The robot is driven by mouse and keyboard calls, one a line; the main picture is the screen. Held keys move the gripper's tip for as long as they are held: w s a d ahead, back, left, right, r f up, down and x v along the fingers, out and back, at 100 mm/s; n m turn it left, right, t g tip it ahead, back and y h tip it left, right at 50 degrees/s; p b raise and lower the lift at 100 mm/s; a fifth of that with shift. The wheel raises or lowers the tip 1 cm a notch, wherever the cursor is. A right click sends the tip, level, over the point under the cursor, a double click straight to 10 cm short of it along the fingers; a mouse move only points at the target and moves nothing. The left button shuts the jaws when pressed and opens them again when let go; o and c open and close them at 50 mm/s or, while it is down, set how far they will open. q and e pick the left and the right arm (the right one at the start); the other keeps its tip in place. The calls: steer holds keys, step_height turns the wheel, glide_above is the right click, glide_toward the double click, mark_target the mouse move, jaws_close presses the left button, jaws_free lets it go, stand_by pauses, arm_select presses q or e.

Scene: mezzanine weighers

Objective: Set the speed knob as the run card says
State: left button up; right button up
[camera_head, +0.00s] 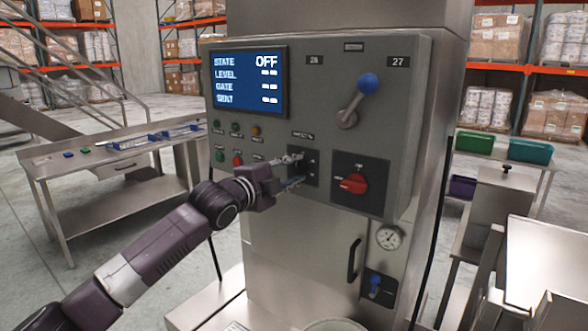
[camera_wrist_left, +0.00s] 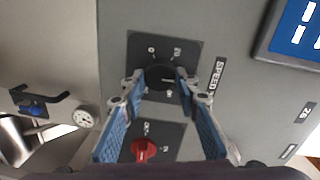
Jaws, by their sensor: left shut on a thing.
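The speed knob (camera_wrist_left: 160,78) is black and sits on a dark plate (camera_wrist_left: 136,44) with small white marks, beside a SPEED label (camera_wrist_left: 217,76). A pale pointer line shows on it, but the marks are too small to read surely. My left gripper (camera_wrist_left: 160,84) is shut on the knob, one blue-padded finger on each side. In the head view my left gripper (camera_head: 297,170) reaches the plate from the left and hides most of the knob. The display (camera_head: 248,80) shows STATE OFF; its other values are dashes. I cannot make out a run card. My right gripper is not in view.
A red switch (camera_head: 353,184) is close to the right of the knob. A blue-balled lever (camera_head: 367,86) stands above, and several buttons (camera_head: 236,143) are to the left. A steel bench (camera_head: 110,165) stands at the left, and green bins (camera_head: 530,151) at the right.

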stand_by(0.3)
arm_select(q)
steer(key=o, duration=1.1)
steer(key=shift+s, duration=0.1)
steer(key=v, duration=1.2)
